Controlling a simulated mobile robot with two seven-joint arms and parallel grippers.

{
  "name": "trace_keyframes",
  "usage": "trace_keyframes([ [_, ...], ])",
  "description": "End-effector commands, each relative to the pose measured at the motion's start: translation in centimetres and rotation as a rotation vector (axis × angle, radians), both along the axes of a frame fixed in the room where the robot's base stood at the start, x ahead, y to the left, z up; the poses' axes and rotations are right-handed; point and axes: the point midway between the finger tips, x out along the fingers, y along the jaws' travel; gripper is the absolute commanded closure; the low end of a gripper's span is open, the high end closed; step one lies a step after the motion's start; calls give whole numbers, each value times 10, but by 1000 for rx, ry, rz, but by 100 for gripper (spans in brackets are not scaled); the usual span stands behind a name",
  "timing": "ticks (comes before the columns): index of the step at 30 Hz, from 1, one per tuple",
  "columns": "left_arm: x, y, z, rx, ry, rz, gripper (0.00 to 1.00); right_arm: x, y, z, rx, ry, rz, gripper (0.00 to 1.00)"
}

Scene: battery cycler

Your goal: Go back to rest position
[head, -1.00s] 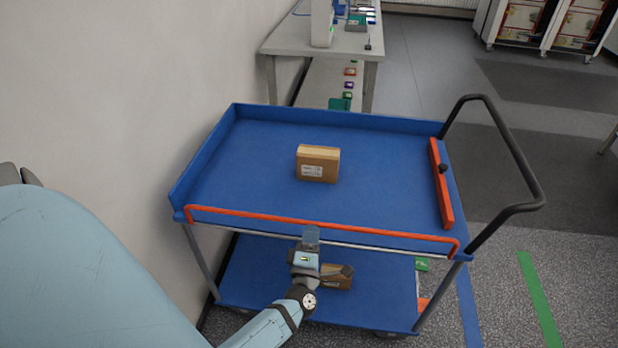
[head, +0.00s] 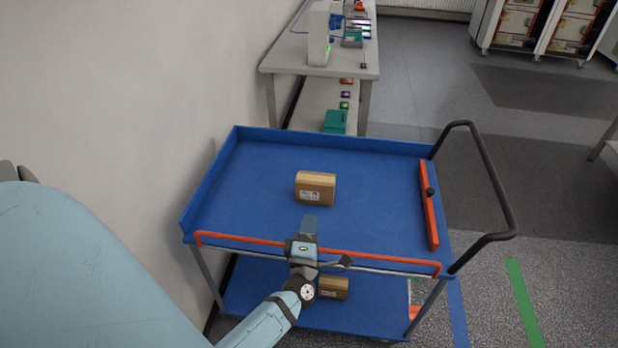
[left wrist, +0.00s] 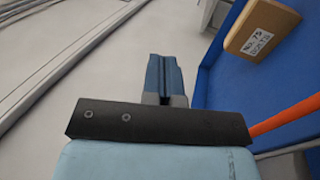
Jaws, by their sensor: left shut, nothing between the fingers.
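My left gripper (head: 309,225) is shut and empty. In the head view it reaches up in front of the near edge of a blue cart, over its orange rail (head: 370,257). It also shows in the left wrist view (left wrist: 163,62), fingers together. A cardboard box (head: 315,188) with a white label sits on the cart's blue top tray (head: 240,195), beyond the gripper and apart from it. The box also shows at the upper right of the left wrist view (left wrist: 262,38). My right gripper is not in view.
A second cardboard box (head: 333,288) sits on the cart's lower shelf (head: 375,315), partly behind my arm. The cart's black handle (head: 487,170) is at right. A white wall (head: 110,110) runs along the left. A grey table (head: 345,70) stands behind. Open floor lies to the right.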

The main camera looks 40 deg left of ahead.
Motion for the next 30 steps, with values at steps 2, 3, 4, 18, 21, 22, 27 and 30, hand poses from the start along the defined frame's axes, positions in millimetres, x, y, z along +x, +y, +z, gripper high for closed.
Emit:
trace_keyframes([
  [2,-1,-1,23,-3,2,-1,100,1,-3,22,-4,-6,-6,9],
  [3,-1,-1,30,-4,2,-1,100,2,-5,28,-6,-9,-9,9],
  [4,-1,-1,34,-4,2,-1,100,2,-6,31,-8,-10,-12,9],
  [18,-2,-4,49,5,16,-11,100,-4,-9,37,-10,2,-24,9],
  [21,-5,-19,45,105,93,-77,100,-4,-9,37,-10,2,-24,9],
  [22,-7,-28,42,160,136,-114,100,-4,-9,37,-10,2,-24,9],
  [27,-43,-95,4,657,476,-398,100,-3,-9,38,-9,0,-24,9],
  [30,-79,-126,-26,978,668,-558,100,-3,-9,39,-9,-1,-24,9],
])
